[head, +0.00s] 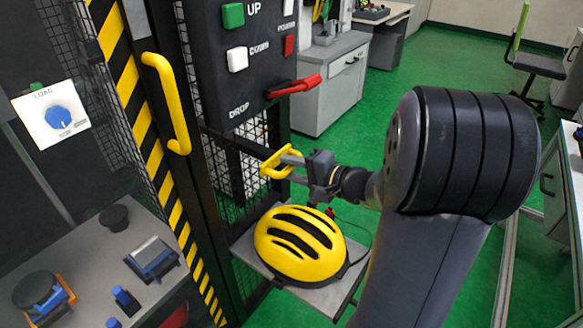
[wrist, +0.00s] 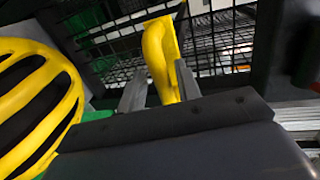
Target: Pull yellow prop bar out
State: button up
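The yellow prop bar (head: 269,166) shows as a yellow loop handle in front of the black mesh frame, above the yellow helmet. Its far end is hidden. My gripper (head: 291,159) reaches it from the right. In the wrist view the yellow bar (wrist: 160,58) stands between the two grey fingers of my gripper (wrist: 160,90). It fills the gap, and the fingers appear shut on it.
A yellow helmet (head: 297,243) sits on a grey shelf (head: 325,297) just below my gripper. A control panel (head: 240,75) with a red drop lever (head: 293,86) is above. A yellow door handle (head: 168,103) is at left.

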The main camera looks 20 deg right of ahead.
jog(key=v, duration=1)
jog(key=shift+s+d+p, duration=0.2)
jog(key=shift+s+p, duration=0.15)
jog(key=x, duration=1.1)
jog(key=shift+r+b, duration=0.1)
jog(key=shift+b, duration=0.25)
jog(key=shift+w, duration=0.1)
